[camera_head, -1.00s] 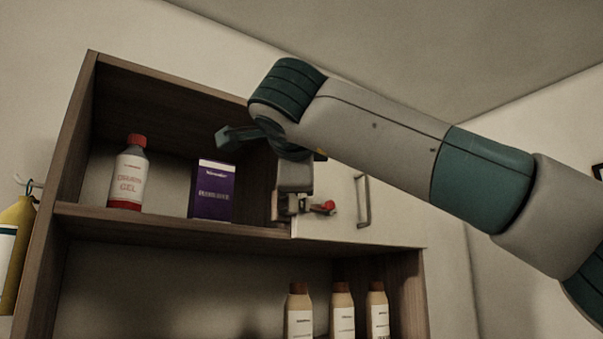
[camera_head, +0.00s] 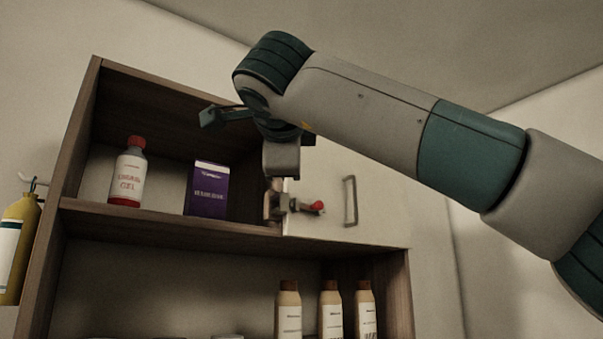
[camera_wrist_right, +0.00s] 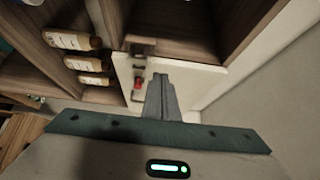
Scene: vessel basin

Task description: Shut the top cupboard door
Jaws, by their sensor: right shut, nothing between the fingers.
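The top cupboard (camera_head: 78,140) has its left part open to view. Its cream door (camera_head: 380,215) covers the right part and carries a vertical metal handle (camera_head: 350,201). A small latch-like fitting with a red knob (camera_head: 316,207) sits by the door's left edge. My right gripper (camera_head: 281,168) is shut and empty, just above that fitting near the door edge; contact cannot be told. In the right wrist view my shut fingers (camera_wrist_right: 161,90) overlap the door (camera_wrist_right: 195,85), beside the red knob (camera_wrist_right: 137,83). My left gripper is not in view.
A red-capped bottle (camera_head: 128,175) and a purple box (camera_head: 207,189) stand on the open shelf. Several brown-capped bottles (camera_head: 330,312) stand on the shelf below. A yellow bottle (camera_head: 15,245) hangs at the left. Wall space right of the cupboard is free.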

